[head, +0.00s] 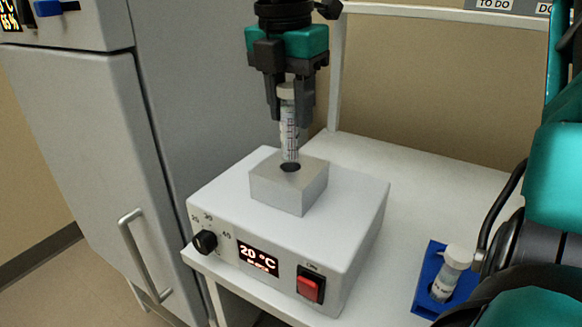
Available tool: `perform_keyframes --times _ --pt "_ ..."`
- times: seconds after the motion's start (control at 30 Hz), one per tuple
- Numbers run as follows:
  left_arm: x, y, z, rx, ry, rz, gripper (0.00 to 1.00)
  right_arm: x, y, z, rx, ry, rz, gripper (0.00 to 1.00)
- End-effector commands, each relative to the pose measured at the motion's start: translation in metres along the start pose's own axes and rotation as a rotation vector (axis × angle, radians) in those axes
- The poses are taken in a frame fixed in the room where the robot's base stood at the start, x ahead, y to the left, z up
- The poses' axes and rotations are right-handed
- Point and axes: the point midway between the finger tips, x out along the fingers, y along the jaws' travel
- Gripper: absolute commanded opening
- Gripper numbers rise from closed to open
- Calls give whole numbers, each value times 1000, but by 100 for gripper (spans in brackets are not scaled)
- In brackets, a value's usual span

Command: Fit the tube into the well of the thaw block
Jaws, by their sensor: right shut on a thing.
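My right gripper (288,98) points down from the top of the head view, shut on a clear tube (289,130) with a white cap and printed marks. The tube hangs upright over the grey metal thaw block (300,192). Its lower end shows right at the far edge of the dark round well (290,167) in the block's top face. Most of the well opening is still visible in front of it. I cannot tell whether the tip is just above the well or slightly in it. My left gripper is not in view.
The block sits on a white heater unit (350,215) with a knob, a 20 °C display and a red switch. A grey cabinet (75,150) stands left. White bench (420,170) behind is clear.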

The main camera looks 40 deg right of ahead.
Motion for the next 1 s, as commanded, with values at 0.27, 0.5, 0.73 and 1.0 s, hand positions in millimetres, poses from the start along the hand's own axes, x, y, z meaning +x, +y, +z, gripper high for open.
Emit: perform_keyframes --times 0.27,0.5,0.73,1.0 --pt "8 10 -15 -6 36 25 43 26 0 -3 -1 0 0 6" --pt "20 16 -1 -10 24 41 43 62 0 -7 -1 1 -1 6" --pt "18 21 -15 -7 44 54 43 62 0 -7 0 0 1 6" --pt "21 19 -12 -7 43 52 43 65 0 -8 0 -1 1 43"
